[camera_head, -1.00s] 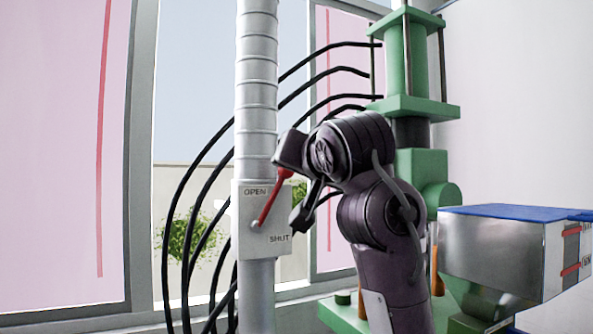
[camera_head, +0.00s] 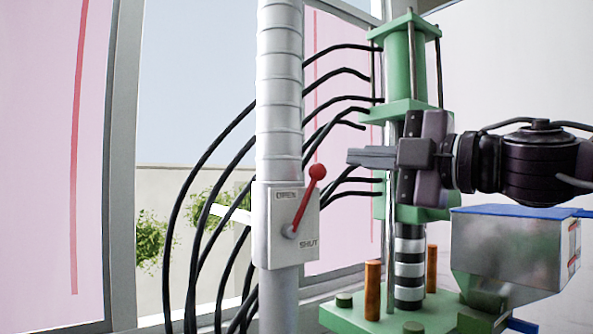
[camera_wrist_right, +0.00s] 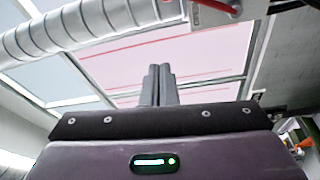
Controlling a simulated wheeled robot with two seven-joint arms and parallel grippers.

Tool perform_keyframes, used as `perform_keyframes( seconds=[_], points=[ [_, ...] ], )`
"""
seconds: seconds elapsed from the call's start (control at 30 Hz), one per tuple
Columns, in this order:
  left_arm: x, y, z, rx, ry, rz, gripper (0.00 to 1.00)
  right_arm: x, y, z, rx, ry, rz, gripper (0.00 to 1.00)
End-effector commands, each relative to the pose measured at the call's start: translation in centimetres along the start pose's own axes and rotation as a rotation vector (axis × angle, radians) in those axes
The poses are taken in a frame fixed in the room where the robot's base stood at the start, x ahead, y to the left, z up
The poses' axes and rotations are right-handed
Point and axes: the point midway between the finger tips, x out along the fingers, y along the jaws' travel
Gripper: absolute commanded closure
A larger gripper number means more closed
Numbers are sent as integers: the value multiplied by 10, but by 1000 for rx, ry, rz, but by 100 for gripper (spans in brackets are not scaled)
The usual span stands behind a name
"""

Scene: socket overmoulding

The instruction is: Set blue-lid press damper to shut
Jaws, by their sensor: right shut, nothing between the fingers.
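The damper (camera_head: 285,240) is a pale box on a grey duct, marked OPEN at its upper left and SHUT at its lower right. Its red lever (camera_head: 305,203) with a ball knob points up and slightly right from the pivot, nearer OPEN than SHUT. My right gripper (camera_head: 350,157) is shut and empty, pointing left, to the right of the knob, with a small gap in the picture. In the right wrist view the closed fingers (camera_wrist_right: 158,70) point up the picture; the damper box (camera_wrist_right: 212,14) and part of the red lever show at the top edge. My left gripper is out of view.
The green press (camera_head: 405,70) stands behind my right arm. A metal hopper with a blue lid (camera_head: 510,211) is at the lower right. Black hoses (camera_head: 222,140) arc behind the duct (camera_head: 279,90). Orange posts (camera_head: 372,290) stand on the press base.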

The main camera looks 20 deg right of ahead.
Motion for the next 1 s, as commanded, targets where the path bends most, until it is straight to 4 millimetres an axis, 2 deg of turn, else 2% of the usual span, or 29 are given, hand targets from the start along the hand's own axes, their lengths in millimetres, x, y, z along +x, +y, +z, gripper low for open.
perform_keyframes(
  seconds=[0.03,0.13,0.27,0.43,0.7,0.8,1.0],
  points=[
    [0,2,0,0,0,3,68,-6,-5,4,-14,-7,-25,100],
    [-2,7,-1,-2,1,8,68,-8,-10,5,-24,-6,-51,100],
    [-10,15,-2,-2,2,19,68,6,-10,5,-24,-5,-56,100],
    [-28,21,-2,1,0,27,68,40,-9,4,-22,-4,-56,100],
    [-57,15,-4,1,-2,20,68,94,-12,7,-20,-6,-53,100],
    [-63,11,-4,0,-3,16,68,96,-12,27,-20,-11,-52,100],
    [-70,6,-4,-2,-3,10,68,99,-14,42,-21,-7,-50,100]
  ],
)
